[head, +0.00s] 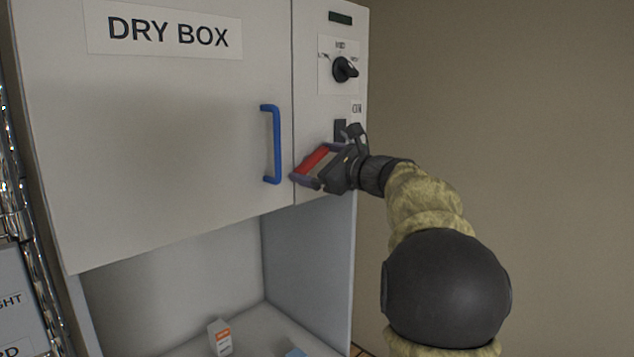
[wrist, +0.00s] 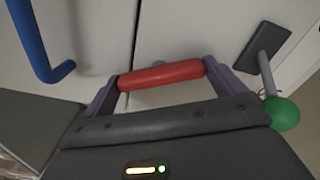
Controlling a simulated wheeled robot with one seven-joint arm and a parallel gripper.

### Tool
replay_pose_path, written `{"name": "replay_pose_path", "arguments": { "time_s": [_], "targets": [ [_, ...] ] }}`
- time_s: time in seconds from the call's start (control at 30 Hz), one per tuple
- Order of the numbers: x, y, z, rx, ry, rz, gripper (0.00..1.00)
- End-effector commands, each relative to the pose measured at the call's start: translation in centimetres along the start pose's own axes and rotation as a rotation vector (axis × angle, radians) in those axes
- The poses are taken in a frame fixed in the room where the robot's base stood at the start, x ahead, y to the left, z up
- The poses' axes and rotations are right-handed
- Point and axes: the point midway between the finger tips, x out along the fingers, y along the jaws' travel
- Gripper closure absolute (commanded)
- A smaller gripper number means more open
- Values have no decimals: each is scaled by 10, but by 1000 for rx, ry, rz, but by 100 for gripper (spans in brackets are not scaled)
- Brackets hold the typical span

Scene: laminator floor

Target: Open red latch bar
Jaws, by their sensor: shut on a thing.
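The red latch bar (head: 315,160) is at the front of the dry box, low on the seam between the door and the right panel. It runs crosswise in the wrist view (wrist: 162,75), between the two purple-grey fingers of my gripper (wrist: 163,72). In the head view my gripper (head: 318,167) reaches it from the right. The fingers are shut on the bar, one at each end. The bar's mount is mostly hidden, with only a small pale piece showing behind it.
A blue handle (head: 276,145) stands upright on the white door (head: 170,140), left of the bar. A black knob (head: 344,68) is above. A lever with a green ball (wrist: 283,113) is close to my right finger. A small carton (head: 220,338) stands in the open bay below.

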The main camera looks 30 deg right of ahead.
Motion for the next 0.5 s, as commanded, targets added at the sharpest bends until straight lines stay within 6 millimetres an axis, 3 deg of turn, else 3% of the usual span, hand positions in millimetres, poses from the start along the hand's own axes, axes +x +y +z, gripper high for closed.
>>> {"name": "replay_pose_path", "arguments": {
  "time_s": [0.03, 0.5],
  "targets": [
    [0, 4, -7, -46, -2, -1, 28],
    [0, 2, -5, -493, 0, -1, 28]
  ]
}}
